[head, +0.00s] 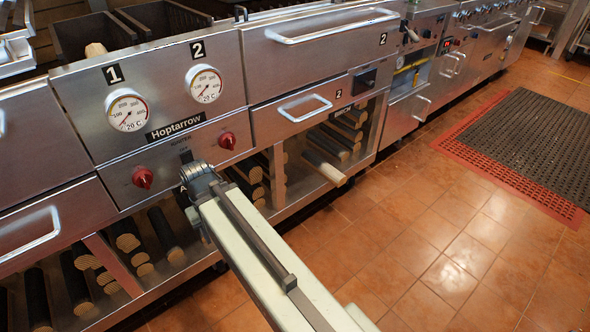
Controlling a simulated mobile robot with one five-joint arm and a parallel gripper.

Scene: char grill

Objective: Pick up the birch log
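A pale log (325,169), which looks like the birch log, sticks out of the lower rack under the counter, in the bay below a small dark label (341,112) that seems to read "BIRCH". Its near end juts past the front edge of the shelf. Dark-barked logs (338,140) lie behind and beside it. My gripper (195,178) is at the far end of my pale arm, in front of the panel below the gauges, to the left of the pale log and apart from it. Its fingers cannot be made out, so whether it is open is unclear.
The steel grill counter (270,75) has drawer handles (305,106) and red knobs (142,177) standing out from its front. More dark logs (75,280) fill the lower left rack. The tiled floor (420,240) is clear up to a dark mat (530,140) at the right.

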